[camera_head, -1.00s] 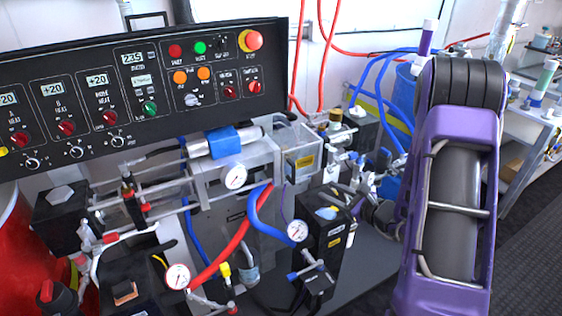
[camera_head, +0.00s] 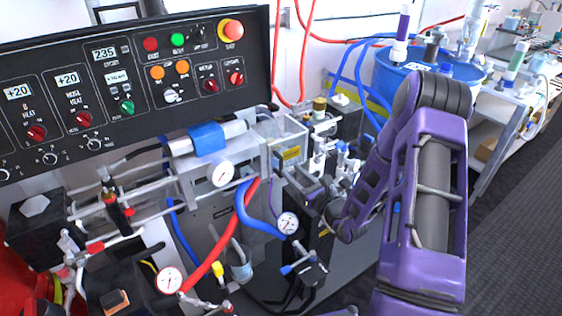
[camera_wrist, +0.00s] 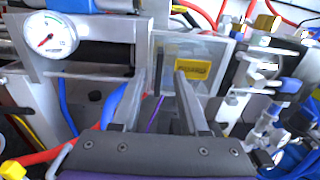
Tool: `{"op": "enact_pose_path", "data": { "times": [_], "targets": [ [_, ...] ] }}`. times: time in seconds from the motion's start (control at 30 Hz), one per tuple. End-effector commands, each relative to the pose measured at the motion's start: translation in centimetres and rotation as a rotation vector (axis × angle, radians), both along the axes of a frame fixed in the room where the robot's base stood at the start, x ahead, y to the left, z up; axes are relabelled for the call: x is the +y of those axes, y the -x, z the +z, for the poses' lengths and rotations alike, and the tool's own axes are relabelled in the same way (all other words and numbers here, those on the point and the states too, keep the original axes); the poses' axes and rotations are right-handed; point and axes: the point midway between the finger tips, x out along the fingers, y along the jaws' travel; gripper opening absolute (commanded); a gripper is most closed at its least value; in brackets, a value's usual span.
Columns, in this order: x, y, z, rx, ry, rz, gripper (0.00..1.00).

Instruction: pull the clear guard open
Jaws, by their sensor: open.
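The clear guard (camera_head: 287,133) is a see-through box with a yellow label, at the right end of the grey metal block below the control panel. In the wrist view, the guard (camera_wrist: 212,50) stands straight ahead, with its yellow label right of centre. My gripper (camera_wrist: 166,78) is open and empty, its two grey fingers pointing at the guard's lower front. The right finger overlaps the label's left edge in the picture. I cannot tell whether either finger touches the guard. In the head view my arm reaches in from the right, and the gripper is small and partly hidden among the fittings.
A pressure gauge (camera_wrist: 50,35) sits left of the fingers. Brass and metal valve fittings (camera_wrist: 262,75) crowd the right side. Blue hose (camera_head: 255,215) and red hose (camera_head: 222,255) run below. A blue drum (camera_head: 415,75) stands behind my arm.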

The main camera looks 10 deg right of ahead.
Motion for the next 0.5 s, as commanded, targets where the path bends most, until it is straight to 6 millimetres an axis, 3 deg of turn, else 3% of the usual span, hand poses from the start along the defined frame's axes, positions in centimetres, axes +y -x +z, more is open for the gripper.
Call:
{"op": "enact_pose_path", "data": {
  "times": [0.23, 0.5],
  "targets": [
    [1.9, -4.4, 0.0, -0.001, 0.001, 0.002, 0.44],
    [2.7, -6.4, 0.0, 0.001, -0.001, 0.0, 0.44]
  ]
}}
